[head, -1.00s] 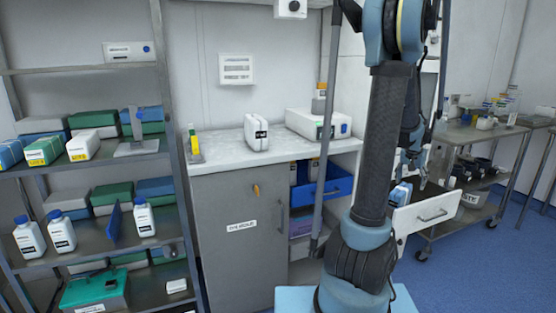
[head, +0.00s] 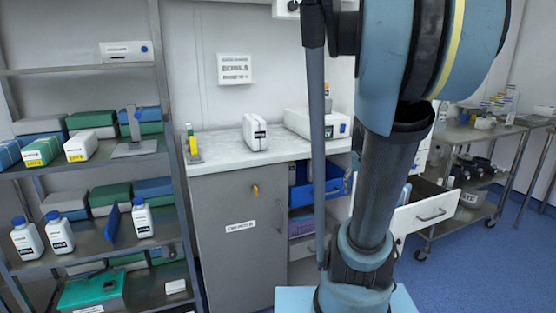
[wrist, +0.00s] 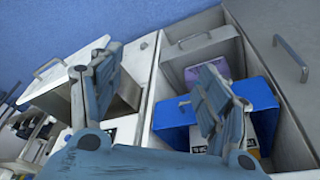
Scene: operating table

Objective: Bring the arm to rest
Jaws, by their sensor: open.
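My arm (head: 385,180) stands in the right half of the head view, its upper links large and close to the camera. My gripper is hidden in the head view. In the wrist view my gripper (wrist: 160,70) is open, its two fingers spread wide with nothing between them. Below the fingers lie an open white drawer (wrist: 125,75) at the left and an open compartment (wrist: 215,42) at the right. A blue bin (wrist: 262,92) and a purple box (wrist: 208,68) lie in the compartment. I cannot tell how far the fingers are from them.
A shelf rack (head: 88,170) with boxes and white bottles stands at the left. A grey cabinet (head: 240,270) with a pale worktop (head: 220,148) stands in the middle. The pulled-out white drawer (head: 425,213) juts out right of my arm. A metal cart (head: 470,137) stands behind it. Blue floor (head: 500,280) is clear at the right.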

